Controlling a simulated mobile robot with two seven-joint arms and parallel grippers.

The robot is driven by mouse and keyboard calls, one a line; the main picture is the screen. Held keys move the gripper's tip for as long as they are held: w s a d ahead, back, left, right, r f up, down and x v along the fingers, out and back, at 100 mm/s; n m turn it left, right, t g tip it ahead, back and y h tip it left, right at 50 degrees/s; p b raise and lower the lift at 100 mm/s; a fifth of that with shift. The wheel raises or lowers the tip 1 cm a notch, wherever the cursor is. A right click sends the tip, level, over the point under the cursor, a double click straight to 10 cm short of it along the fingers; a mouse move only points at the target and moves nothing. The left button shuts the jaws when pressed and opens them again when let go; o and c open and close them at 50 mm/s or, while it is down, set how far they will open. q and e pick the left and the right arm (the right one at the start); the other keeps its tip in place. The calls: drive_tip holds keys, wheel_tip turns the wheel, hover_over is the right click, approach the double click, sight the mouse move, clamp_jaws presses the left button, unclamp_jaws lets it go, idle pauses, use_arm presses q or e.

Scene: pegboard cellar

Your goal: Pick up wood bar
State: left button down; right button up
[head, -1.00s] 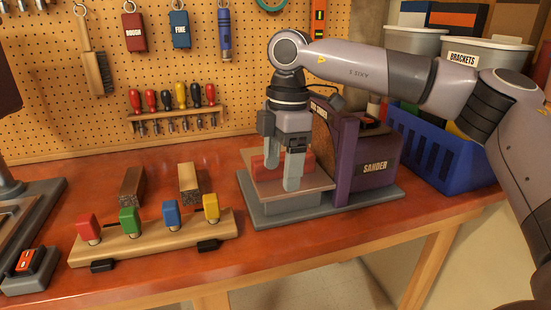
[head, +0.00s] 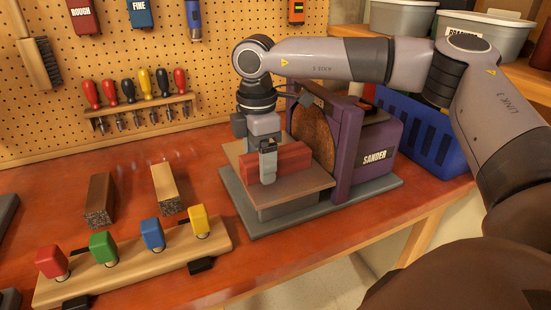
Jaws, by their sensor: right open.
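A reddish wood bar (head: 290,158) lies on the sander's flat work table (head: 300,183), in front of the dark sanding disc. My right gripper (head: 268,166) is open and points down at the bar's left part. One finger shows in front of the bar. The other finger is hidden, so I cannot tell whether the jaws straddle the bar or touch it. Two more wood bars, one dark brown (head: 98,199) and one lighter (head: 165,188), lie on the bench to the left. My left gripper is not in view.
The purple sander (head: 367,157) stands just right of the red bar. A rack (head: 135,265) with red, green, blue and yellow blocks sits at the front left. A blue crate (head: 425,135) is at the right. Screwdrivers (head: 135,87) hang on the pegboard.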

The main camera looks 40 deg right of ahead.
drive_tip(key=shift+f, duration=0.3)
drive_tip(key=c, duration=1.3)
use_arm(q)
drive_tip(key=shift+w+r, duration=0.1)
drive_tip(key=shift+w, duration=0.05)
use_arm(e)
drive_tip(key=shift+r, duration=0.15)
